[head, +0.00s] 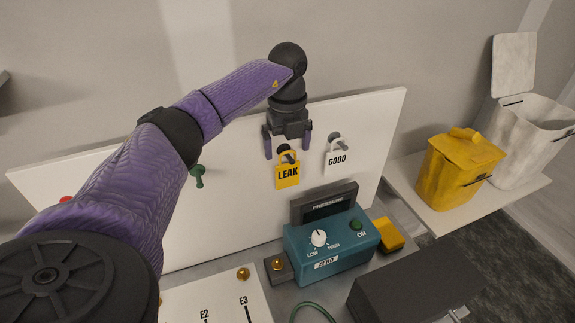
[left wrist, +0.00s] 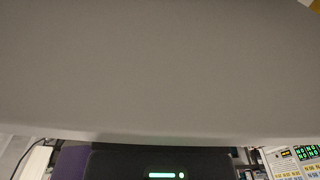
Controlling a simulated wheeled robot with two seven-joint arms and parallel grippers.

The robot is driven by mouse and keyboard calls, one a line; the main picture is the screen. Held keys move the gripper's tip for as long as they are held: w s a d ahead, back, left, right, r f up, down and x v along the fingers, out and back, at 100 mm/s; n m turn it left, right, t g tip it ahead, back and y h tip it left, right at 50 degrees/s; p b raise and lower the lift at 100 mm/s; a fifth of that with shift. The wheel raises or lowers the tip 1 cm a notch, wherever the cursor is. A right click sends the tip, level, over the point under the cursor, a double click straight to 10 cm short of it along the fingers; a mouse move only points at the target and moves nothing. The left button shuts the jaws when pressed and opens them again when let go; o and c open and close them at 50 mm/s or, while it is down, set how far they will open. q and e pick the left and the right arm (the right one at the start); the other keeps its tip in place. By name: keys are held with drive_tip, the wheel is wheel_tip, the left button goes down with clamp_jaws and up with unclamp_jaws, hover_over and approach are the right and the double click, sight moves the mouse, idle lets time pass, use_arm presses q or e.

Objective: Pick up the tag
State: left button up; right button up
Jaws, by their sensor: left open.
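A yellow padlock-shaped tag marked LEAK (head: 288,176) hangs on a dark peg on the upright white board (head: 235,215). A white padlock-shaped tag marked GOOD (head: 337,161) hangs on another peg to its right. My left gripper (head: 287,147) is open, with its two purple fingers pointing down, just above the LEAK tag in the head view. Nothing shows between its fingers except the peg and the top of the LEAK tag behind. I cannot tell how far the fingers stand from the board. The left wrist view shows no clear tag. My right gripper is not in view.
A teal pressure box (head: 330,248) with a knob stands below the tags. A dark grey box (head: 415,280) is in front at right. A yellow lidded bin (head: 455,172) and a white bin (head: 530,140) stand at right. A green peg (head: 198,172) juts from the board.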

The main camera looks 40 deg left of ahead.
use_arm(q)
drive_tip(key=shift+f, duration=0.55)
clamp_jaws()
